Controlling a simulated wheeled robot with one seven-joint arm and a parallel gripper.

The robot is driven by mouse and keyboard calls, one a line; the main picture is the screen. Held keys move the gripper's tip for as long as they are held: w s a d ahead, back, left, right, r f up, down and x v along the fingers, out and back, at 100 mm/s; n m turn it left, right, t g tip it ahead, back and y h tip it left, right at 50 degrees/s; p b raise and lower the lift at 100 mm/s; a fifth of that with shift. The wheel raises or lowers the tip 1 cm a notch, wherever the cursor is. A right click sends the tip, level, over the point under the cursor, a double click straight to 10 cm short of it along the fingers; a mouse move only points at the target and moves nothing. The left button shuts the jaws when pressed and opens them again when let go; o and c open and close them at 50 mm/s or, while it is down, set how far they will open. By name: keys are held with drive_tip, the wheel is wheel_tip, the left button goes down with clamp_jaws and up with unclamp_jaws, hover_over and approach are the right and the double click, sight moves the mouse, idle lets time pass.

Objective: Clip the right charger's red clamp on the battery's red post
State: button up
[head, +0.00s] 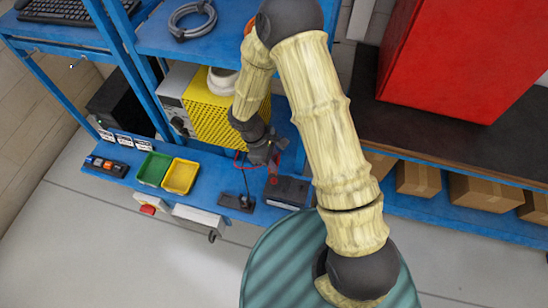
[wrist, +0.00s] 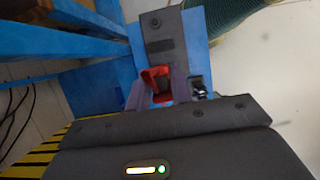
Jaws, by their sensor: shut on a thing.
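My gripper (head: 268,163) is over the blue bench and shut on the red clamp (head: 273,180). In the wrist view the red clamp (wrist: 158,84) sits between the two purplish fingers. The dark grey battery (head: 287,194) lies on the bench just beyond the clamp. A red cable (head: 238,160) loops left of my gripper.
A yellow perforated box (head: 210,122) and a grey charger-like box (head: 174,99) stand behind. Green (head: 153,169) and yellow (head: 180,177) trays are to the left. A small black stand (head: 237,202) is left of the battery. A blue upright (head: 128,65) crosses the left side.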

drive_tip(key=shift+w+f+b, duration=0.15)
drive_tip(key=shift+f+b, duration=1.95)
drive_tip(key=shift+f, duration=0.8)
drive_tip(key=shift+d, duration=0.1)
drive_tip(key=shift+f+b, duration=0.6)
drive_tip(key=shift+b, duration=0.1)
drive_tip(key=o, duration=1)
drive_tip(key=b+v, duration=0.3)
drive_tip(key=v, duration=1.4)
drive_tip(key=shift+r, duration=0.25)
drive_tip(key=shift+w, duration=0.1)
